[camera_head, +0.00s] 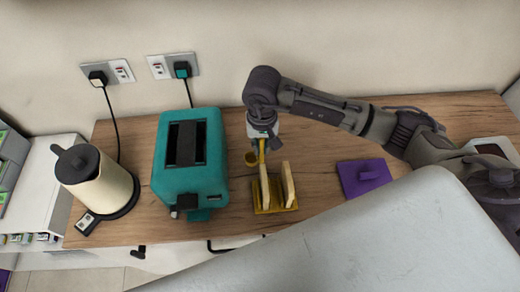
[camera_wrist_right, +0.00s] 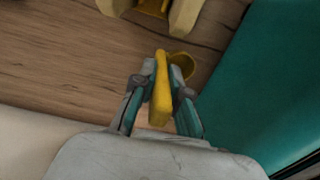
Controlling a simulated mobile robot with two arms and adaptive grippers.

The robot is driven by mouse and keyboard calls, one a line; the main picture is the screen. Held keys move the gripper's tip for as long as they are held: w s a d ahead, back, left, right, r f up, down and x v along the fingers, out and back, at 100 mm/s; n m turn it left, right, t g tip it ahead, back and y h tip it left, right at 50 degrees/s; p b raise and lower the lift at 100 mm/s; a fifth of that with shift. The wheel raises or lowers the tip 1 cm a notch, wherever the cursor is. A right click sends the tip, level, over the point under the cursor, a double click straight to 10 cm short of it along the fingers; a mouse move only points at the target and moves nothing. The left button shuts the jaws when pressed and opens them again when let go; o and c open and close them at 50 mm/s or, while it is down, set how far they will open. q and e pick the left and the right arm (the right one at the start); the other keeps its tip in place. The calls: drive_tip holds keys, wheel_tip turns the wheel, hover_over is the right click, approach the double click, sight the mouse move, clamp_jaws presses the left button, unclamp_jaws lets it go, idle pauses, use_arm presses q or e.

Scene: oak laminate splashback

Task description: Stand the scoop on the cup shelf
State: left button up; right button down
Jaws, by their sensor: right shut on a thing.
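The yellow scoop is in my right gripper (camera_head: 263,135), which is shut on its handle. In the right wrist view the handle of the scoop (camera_wrist_right: 160,92) stands between the two fingers, and its round bowl shows just beyond, close to the wooden counter. I cannot tell whether the bowl touches the counter. A small holder with a yellow base (camera_head: 275,209) and two pale upright sides stands just in front of the gripper; I cannot tell if this is the cup shelf. Its near parts also show at the top of the right wrist view (camera_wrist_right: 184,16). My left gripper is not in view.
A teal toaster (camera_head: 205,170) stands close left of the scoop. A cream kettle (camera_head: 100,180) is farther left. A purple flat block (camera_head: 363,178) lies to the right on the wooden counter (camera_head: 318,150). The wall with sockets is behind.

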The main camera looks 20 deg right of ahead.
sight(261, 154)
wheel_tip(261, 154, down, 3)
drive_tip(key=shift+f+p, duration=0.15)
drive_tip(key=shift+p, duration=0.4)
drive_tip(key=shift+f+b, duration=0.35)
drive_tip(key=shift+f, duration=0.05)
drive_tip(key=c, duration=1.2)
unclamp_jaws()
drive_tip(key=shift+r, duration=0.1)
